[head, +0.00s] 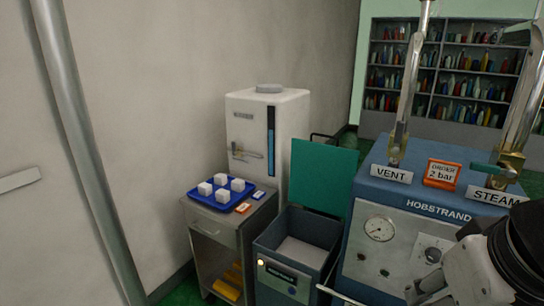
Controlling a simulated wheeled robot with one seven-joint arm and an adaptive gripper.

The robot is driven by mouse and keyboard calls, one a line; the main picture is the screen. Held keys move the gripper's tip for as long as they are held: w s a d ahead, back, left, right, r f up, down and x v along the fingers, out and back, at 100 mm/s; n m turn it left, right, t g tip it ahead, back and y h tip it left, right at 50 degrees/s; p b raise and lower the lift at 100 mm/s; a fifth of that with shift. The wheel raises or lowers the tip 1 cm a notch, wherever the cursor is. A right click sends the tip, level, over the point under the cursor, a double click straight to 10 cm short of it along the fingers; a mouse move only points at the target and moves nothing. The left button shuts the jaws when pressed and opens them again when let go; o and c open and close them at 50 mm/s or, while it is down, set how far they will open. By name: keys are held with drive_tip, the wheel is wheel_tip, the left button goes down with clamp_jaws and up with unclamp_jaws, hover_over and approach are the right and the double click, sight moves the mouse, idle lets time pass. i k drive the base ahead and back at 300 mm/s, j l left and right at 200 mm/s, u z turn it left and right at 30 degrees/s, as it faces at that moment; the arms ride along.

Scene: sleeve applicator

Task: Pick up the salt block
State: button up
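Several small white cubes, which look like salt blocks (205,188), sit apart from each other on a blue tray (225,206). The tray lies on top of a small grey cabinet (221,230) left of centre. The cubes look alike, and no label on them can be read. My gripper is not clearly in view. Only a white and black part of my arm shows at the lower right, well away from the tray.
Right of the cabinet stands an open bin (268,240) with a raised green lid (322,177). A white tank unit (292,130) stands behind. A blue machine (440,212) with VENT and STEAM levers fills the right. Small orange and blue cards lie beside the tray.

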sight(205, 189)
drive_tip(key=i+j+u, duration=0.2)
drive_tip(key=i+j, duration=1.8)
drive_tip(key=i, duration=0.1)
